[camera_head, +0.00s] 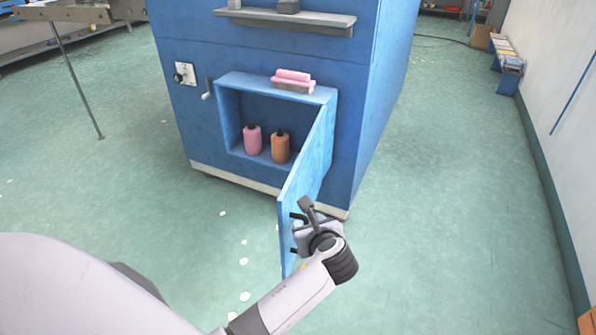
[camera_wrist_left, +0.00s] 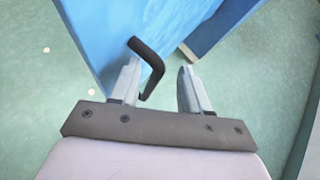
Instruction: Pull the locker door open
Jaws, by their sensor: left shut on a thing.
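The blue locker door (camera_head: 308,170) stands wide open, swung out from the right side of the locker opening (camera_head: 262,110) in the blue cabinet (camera_head: 350,150). My left gripper (camera_head: 303,225) is at the outer part of the door, shut on its black handle. In the left wrist view, the bent black handle (camera_wrist_left: 154,70) lies between the fingers of the left gripper (camera_wrist_left: 158,68), close to the left finger, with the blue door (camera_wrist_left: 115,35) behind it. My right gripper is not in view.
A pink bottle (camera_head: 252,140) and an orange bottle (camera_head: 280,148) stand inside the locker. A pink brush (camera_head: 293,80) lies on the ledge above. A small crank (camera_head: 208,90) is left of the opening. The green floor (camera_head: 440,220) right of the door is clear.

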